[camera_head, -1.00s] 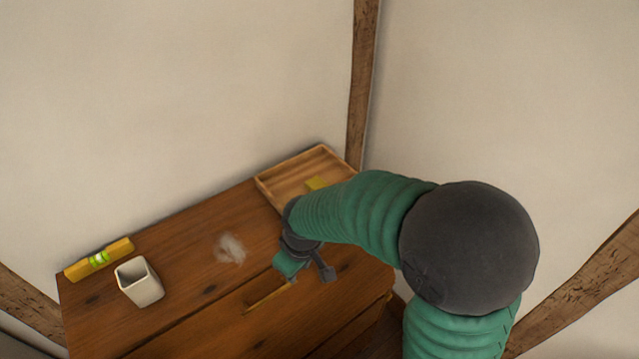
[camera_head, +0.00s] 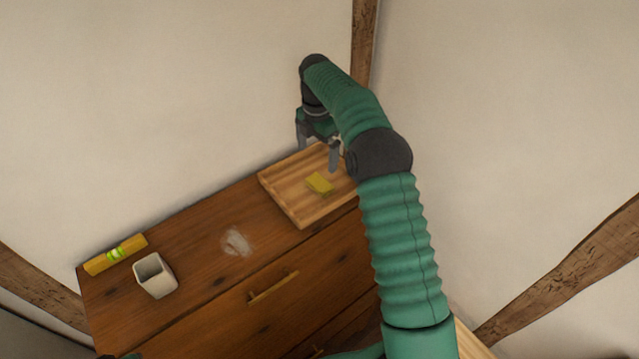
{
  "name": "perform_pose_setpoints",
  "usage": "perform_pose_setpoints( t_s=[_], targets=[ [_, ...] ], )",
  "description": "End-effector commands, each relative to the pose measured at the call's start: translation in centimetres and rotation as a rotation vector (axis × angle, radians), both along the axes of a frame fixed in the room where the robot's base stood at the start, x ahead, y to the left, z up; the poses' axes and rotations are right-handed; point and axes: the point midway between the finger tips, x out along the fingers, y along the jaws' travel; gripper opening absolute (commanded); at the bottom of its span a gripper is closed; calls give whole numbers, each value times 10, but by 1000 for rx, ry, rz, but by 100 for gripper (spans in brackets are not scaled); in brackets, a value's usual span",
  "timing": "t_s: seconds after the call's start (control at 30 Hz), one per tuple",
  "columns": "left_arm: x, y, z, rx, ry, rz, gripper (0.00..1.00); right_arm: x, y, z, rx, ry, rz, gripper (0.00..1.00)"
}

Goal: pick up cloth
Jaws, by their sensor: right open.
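A small yellow folded piece, which looks like the cloth (camera_head: 319,184), lies in a shallow wooden tray (camera_head: 303,219) on the dresser's right end. My right gripper (camera_head: 317,158) is above the back of the tray, pointing down with its two fingers spread. It is empty and appears apart from the cloth, which lies just in front of it in the picture. The cloth is in full view; my right arm covers the tray's right side.
The wooden dresser (camera_head: 205,262) carries a pale smudge (camera_head: 236,242), a white square cup (camera_head: 155,276) and a yellow spirit level (camera_head: 116,254) at left. Walls stand close behind and at right, with a timber post (camera_head: 364,45) in the corner.

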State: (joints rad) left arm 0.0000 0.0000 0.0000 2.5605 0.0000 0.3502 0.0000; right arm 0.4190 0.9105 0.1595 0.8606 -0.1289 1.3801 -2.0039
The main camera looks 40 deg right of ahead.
Motion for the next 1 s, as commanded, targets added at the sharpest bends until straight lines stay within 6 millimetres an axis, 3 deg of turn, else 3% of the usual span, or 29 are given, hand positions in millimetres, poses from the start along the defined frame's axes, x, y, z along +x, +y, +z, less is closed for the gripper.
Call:
perform_pose_setpoints(
  t_s=[0.2,0.43,0.6,0.87,1.0],
  targets=[
    [0,0,12,0,-1,0,36,-1,-1,-47,2,1,-1,100],
    [0,0,29,0,-1,0,36,-6,-3,-71,2,2,-2,100],
    [0,0,42,0,-1,0,36,-8,-4,-102,2,0,-2,100],
    [0,0,41,0,0,0,36,-7,-3,-111,-1,-3,-2,100],
    [0,0,41,0,0,0,36,-7,-4,-110,-1,-3,-2,82]
  ],
)
